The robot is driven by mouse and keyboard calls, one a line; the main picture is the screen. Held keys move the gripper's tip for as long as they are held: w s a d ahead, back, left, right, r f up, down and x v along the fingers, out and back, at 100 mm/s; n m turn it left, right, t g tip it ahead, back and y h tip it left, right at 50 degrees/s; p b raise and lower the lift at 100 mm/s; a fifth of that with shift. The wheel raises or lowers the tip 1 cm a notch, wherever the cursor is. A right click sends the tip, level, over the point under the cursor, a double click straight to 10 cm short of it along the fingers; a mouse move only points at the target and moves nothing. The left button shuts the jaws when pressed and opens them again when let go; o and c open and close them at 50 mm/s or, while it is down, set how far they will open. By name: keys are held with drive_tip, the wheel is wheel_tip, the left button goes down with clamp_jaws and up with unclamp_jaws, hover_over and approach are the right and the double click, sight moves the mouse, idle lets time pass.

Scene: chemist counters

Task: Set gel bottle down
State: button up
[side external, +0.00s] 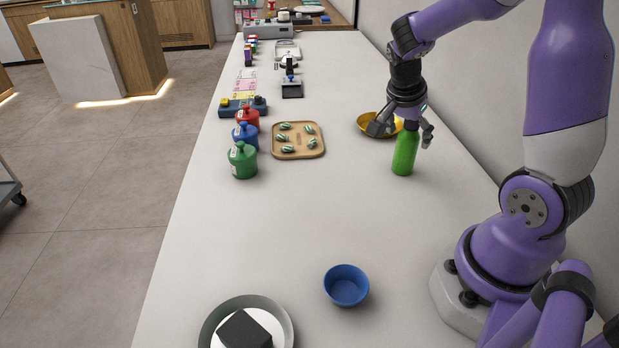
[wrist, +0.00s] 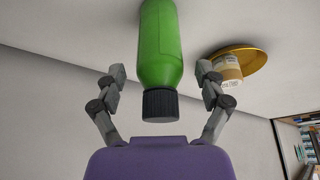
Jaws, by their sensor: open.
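The green gel bottle (side external: 404,153) stands upright on the white counter, right of the wooden tray in the side view. In the wrist view the bottle (wrist: 161,45) shows with its black cap (wrist: 160,105) toward me. My gripper (side external: 402,130) is above the bottle, pointing down, with its fingers spread to either side of the cap. In the wrist view my gripper (wrist: 160,78) is open, with a visible gap between each finger and the bottle.
A yellow bowl (side external: 367,125) sits close behind the bottle; the wrist view shows a labelled jar (wrist: 227,72) in it. A wooden tray (side external: 299,155) holds several striped green pieces. Red, blue and green jars (side external: 242,161) stand at the left edge. A blue bowl (side external: 346,286) and a plate (side external: 285,325) with a black block are in front.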

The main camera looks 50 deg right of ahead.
drive_tip(key=a+r+n, duration=0.1)
drive_tip(key=a+r, duration=0.4)
drive_tip(key=r, duration=0.5)
drive_tip(key=s+a+n+t+y, duration=0.3)
drive_tip(key=a+n+t, duration=0.3)
drive_tip(key=a+n, duration=0.8)
drive_tip(key=n+y, duration=0.1)
drive_tip(key=n, duration=0.3)
drive_tip(key=shift+a+y, duration=0.3)
drive_tip(key=shift+a, duration=0.1)
